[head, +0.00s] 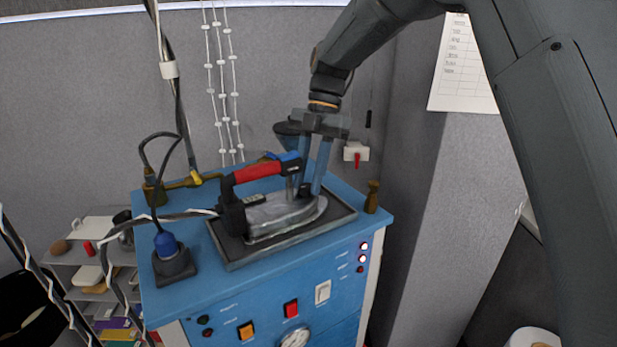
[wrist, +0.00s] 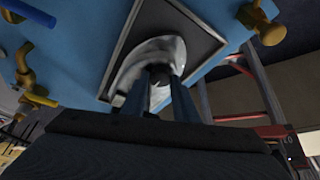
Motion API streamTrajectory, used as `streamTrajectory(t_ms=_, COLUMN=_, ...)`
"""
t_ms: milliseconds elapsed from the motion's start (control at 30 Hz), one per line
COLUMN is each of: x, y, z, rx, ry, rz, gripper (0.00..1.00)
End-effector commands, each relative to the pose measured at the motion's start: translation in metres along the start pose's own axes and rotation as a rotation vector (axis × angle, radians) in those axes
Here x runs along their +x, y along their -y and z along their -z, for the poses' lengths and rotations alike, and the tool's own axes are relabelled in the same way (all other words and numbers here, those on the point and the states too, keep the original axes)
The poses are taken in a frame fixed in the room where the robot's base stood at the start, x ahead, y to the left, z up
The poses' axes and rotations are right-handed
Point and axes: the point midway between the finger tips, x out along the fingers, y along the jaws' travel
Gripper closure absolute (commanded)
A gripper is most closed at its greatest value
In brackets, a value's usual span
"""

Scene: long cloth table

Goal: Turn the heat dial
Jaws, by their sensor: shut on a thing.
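The iron (head: 282,213) has a silver body and a red and black handle, and rests on a dark tray (head: 237,261) on top of the blue cabinet. My gripper (head: 308,188) reaches down from above at the front of the iron, just right of the handle's end. Its fingers are shut on the small dark heat dial (head: 304,190) on the iron's top. In the wrist view the dial (wrist: 158,72) shows dark between my two fingers (wrist: 158,98), above the silver body (wrist: 165,50). The dial's markings and turn angle cannot be made out.
The blue cabinet (head: 250,295) has buttons, a white switch and lit lamps on its front. A blue-capped black block (head: 172,262) stands at its left, a brass post (head: 372,197) at its right. A cable (head: 185,214) runs left from the iron. Brass fittings (head: 190,181) sit behind.

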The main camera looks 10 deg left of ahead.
Motion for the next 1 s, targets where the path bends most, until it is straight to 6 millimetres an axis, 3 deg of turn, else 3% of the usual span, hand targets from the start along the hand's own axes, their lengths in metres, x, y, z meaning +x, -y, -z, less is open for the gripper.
streamTrajectory(t_ms=367, x=-0.0002, y=0.0016, z=-0.0010, rx=0.133, ry=-0.003, rz=-0.056, gripper=0.96)
streamTrajectory(t_ms=1000, x=0.0004, y=0.0050, z=0.0003, rx=0.665, ry=-0.015, rz=-0.278, gripper=0.96)
